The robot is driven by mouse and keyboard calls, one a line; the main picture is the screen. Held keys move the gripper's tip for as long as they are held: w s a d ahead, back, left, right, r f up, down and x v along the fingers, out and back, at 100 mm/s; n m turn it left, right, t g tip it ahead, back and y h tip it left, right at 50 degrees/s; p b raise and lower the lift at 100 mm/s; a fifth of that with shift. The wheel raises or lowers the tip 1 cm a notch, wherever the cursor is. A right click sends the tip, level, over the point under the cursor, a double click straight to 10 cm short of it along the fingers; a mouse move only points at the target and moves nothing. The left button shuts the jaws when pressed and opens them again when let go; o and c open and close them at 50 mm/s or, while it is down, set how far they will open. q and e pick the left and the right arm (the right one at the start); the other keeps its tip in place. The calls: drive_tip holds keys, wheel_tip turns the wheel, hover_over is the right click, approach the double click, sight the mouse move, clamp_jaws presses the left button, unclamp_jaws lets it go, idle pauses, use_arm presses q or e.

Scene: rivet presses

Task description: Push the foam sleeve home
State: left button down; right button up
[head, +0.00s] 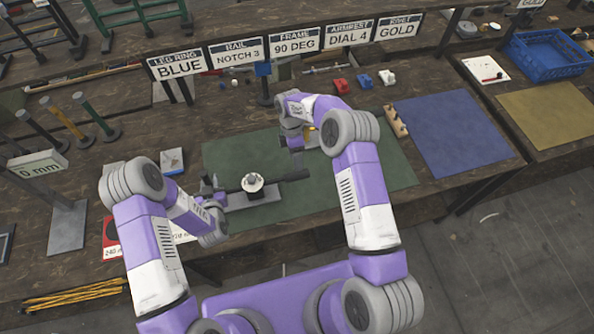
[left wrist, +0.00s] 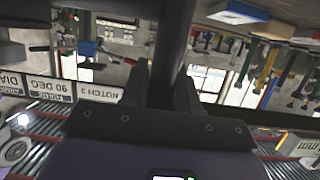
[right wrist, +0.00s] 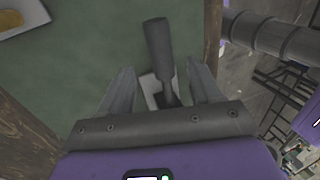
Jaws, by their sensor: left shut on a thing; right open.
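A dark bar (head: 233,189) lies over a grey plate (head: 258,197) on the green mat, with a white round fixture (head: 252,183) at its middle. The thicker dark foam sleeve (head: 291,176) is at the bar's right end; the right wrist view shows it too (right wrist: 159,45). My left gripper (head: 216,194) is shut on the bar's left end, and the bar stands between its fingers in the left wrist view (left wrist: 172,50). My right gripper (head: 296,150) is open beside the sleeve; in its wrist view the sleeve and thinner bar lie between and beyond the fingers. Contact is unclear.
Signs (head: 236,51) stand along the back of the bench. Red, blue and white small parts (head: 364,81) lie behind the green mat (head: 385,170). A wooden block (head: 396,121) and blue mat (head: 455,132) are at the right. Upright posts (head: 93,118) stand at the left.

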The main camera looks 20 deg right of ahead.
sight(297, 176)
drive_tip(key=x, duration=0.6)
drive_tip(key=shift+s+f, duration=0.1)
drive_tip(key=shift+f, duration=0.15)
clamp_jaws()
